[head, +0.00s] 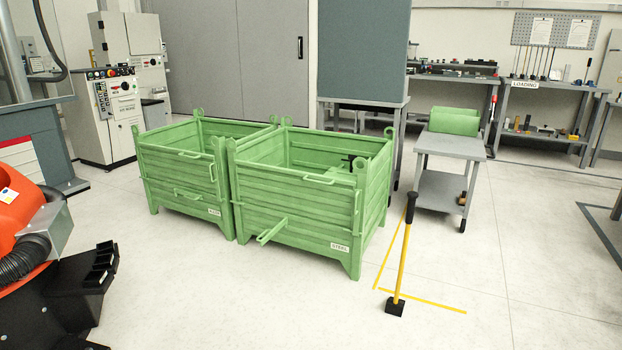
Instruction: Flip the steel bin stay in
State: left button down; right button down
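The steel bin (290,205) is a green slatted metal box on legs in the middle of the head view, with a white STEEL label (340,247) low on its front. A green stay (272,230) sticks outward from the lower left of its front wall, toward me and apart from the floor. A green bar with a small dark part (349,162) shows at the bin's far right inside; its exact form is unclear. I see no contents on the visible inside walls; the bin floor is hidden. Neither of my grippers shows in the view.
A similar green bin (180,160) stands close on the left. A yellow-shafted tool (402,250) stands upright at the right near yellow floor tape (435,300). A grey cart (450,145) is behind. Orange and black machinery (30,225) fills the lower left.

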aim_at(285, 223)
jog(key=i+j+u, duration=0.1)
jog(key=i+u, duration=0.35)
jog(key=i, duration=2.7)
